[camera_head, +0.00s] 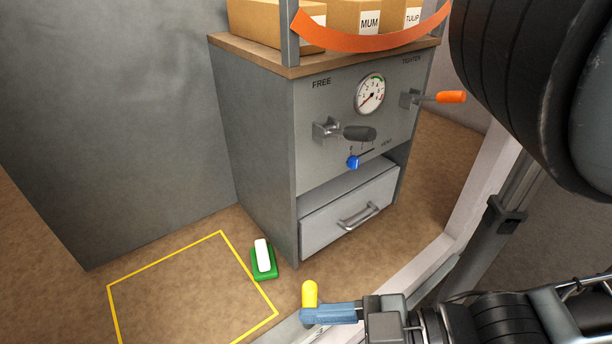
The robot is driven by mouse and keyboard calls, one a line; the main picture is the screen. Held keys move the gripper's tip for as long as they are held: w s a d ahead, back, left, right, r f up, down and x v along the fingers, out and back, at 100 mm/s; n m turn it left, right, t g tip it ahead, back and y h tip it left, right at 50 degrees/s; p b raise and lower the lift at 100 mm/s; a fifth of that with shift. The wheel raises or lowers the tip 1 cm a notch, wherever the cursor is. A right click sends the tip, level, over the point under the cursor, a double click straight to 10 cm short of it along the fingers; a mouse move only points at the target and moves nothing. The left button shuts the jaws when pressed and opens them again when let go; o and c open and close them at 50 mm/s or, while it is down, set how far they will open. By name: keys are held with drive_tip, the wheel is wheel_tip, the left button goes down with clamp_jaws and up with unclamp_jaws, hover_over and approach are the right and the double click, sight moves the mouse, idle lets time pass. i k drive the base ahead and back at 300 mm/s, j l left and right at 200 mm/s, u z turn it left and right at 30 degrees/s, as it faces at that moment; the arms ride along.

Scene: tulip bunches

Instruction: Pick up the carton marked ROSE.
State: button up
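No carton with a readable ROSE label shows. On top of the grey cabinet are a carton marked MUM (352,18), a carton marked TULIP (402,15), and a carton (262,22) at the left whose label is mostly hidden behind a grey post. A curved orange band (372,41) crosses in front of them. What appears to be my gripper (318,306) is at the bottom centre, low and well away from the cartons. It shows blue finger parts and an upright yellow piece at the tip; I cannot tell whether it holds that piece.
The cabinet (250,125) has a dial (370,94), a dark-handled lever (358,133), an orange-handled lever (450,97), a blue knob (352,162) and a closed drawer (330,213). A green-and-white block (264,262) lies beside a yellow floor outline (165,257), which is empty where visible.

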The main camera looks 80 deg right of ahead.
sight(258, 21)
drive_tip(key=z, duration=1.4)
drive_tip(key=k+l+z, duration=0.3)
drive_tip(key=k+l, duration=0.15)
drive_tip(key=k+l+z, duration=0.35)
drive_tip(key=l, duration=0.25)
drive_tip(key=i+j, duration=0.2)
drive_tip(key=i, duration=0.2)
